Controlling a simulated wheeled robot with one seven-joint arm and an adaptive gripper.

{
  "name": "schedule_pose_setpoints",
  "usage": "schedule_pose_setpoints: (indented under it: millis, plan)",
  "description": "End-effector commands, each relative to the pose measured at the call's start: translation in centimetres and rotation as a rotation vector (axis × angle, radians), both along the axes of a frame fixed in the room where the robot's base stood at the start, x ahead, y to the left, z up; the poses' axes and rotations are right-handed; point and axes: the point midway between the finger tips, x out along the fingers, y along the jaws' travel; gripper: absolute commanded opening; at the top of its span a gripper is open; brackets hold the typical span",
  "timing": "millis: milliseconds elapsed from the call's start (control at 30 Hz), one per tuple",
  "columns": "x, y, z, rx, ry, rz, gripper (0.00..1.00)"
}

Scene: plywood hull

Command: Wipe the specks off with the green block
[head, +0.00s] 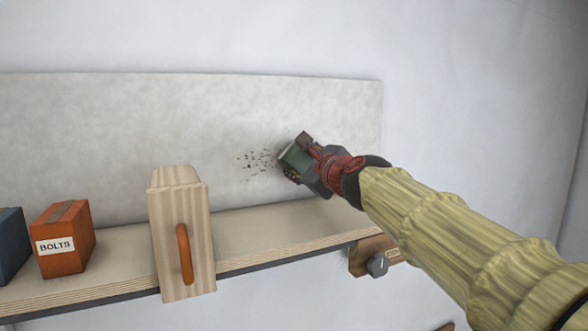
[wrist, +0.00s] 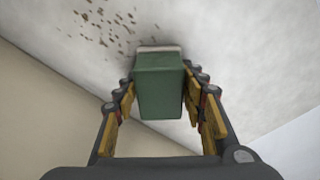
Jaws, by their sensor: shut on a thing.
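The green block (head: 297,158) is held in my gripper (head: 304,160) close to the pale upright panel (head: 120,135). In the wrist view the green block (wrist: 159,85) sits between both fingers of my gripper (wrist: 163,95), with a light strip at its far end against or very near the panel. I cannot tell for certain whether it touches. The brown specks (head: 257,160) are scattered on the panel just left of the block. In the wrist view the specks (wrist: 104,26) lie to the upper left of the block. Part of the block is hidden by the fingers in the head view.
A plywood shelf (head: 240,262) runs below the panel. On it are an orange BOLTS box (head: 64,240), a dark blue box (head: 12,245) at the far left, and a wooden piece with an orange handle (head: 182,235). A brown block with a grey knob (head: 372,257) is under the shelf's right end.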

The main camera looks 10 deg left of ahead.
Motion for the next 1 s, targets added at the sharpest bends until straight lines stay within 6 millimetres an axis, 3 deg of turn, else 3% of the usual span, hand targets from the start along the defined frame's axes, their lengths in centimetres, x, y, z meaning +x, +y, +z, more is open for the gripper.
schedule_pose_setpoints:
  millis: [167,1000]
  plan:
    - [0.2,0.3,0.2,-0.001,-0.001,0.001,0.21]
    - [-2.6,4.7,0.3,-0.001,0.000,0.003,0.21]
